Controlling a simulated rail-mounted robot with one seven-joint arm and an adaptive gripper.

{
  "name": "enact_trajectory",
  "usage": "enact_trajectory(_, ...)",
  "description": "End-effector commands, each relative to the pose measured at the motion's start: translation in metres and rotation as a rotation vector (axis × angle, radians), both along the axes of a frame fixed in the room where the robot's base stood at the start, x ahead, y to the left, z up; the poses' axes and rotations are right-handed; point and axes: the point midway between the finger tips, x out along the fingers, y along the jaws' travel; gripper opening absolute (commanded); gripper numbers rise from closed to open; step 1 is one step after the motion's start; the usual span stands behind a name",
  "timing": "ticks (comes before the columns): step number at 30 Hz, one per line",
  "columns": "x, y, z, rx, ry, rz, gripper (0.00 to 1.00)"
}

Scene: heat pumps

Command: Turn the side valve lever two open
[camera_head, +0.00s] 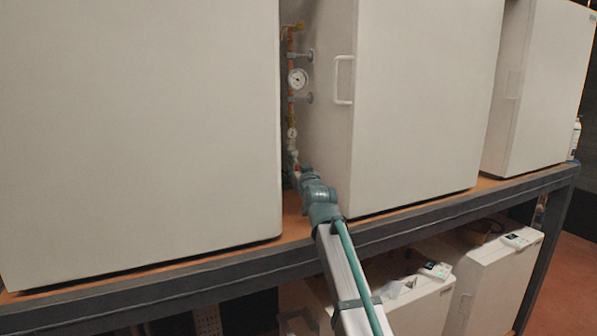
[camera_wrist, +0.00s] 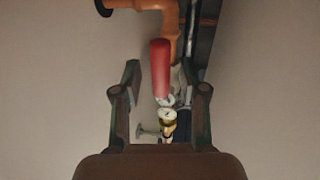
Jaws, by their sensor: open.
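A red valve lever (camera_wrist: 160,68) stands out in the middle of the wrist view, with its metal and brass valve body (camera_wrist: 168,118) just below it. My gripper (camera_wrist: 158,80) is open, with one finger on each side of the lever and visible space between. I cannot tell how deep the lever sits between the fingers. In the head view, a small bit of red (camera_head: 297,168) shows at the end of my arm, in the gap between two white cabinets. My gripper is mostly hidden there by my own wrist.
A copper pipe (camera_head: 291,62) with a round gauge (camera_head: 298,79) runs up the narrow gap. A large white cabinet (camera_head: 140,130) is on the left; another white cabinet (camera_head: 425,100) with a handle (camera_head: 344,80) is on the right. An orange pipe (camera_wrist: 155,8) crosses above the lever.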

Motion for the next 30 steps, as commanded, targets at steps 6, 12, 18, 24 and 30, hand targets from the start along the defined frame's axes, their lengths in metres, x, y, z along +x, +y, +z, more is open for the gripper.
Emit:
enact_trajectory(6, -0.014, -0.004, -0.001, 0.001, 0.0, 0.0, 0.42)
enact_trajectory(12, -0.044, -0.013, -0.003, 0.0, -0.001, 0.0, 0.42)
enact_trajectory(18, -0.083, -0.024, -0.004, 0.0, -0.001, -0.001, 0.42)
enact_trajectory(24, -0.109, -0.032, -0.004, -0.001, 0.0, 0.0, 0.42)
enact_trajectory(30, -0.116, -0.034, -0.004, -0.001, 0.0, 0.0, 0.42)
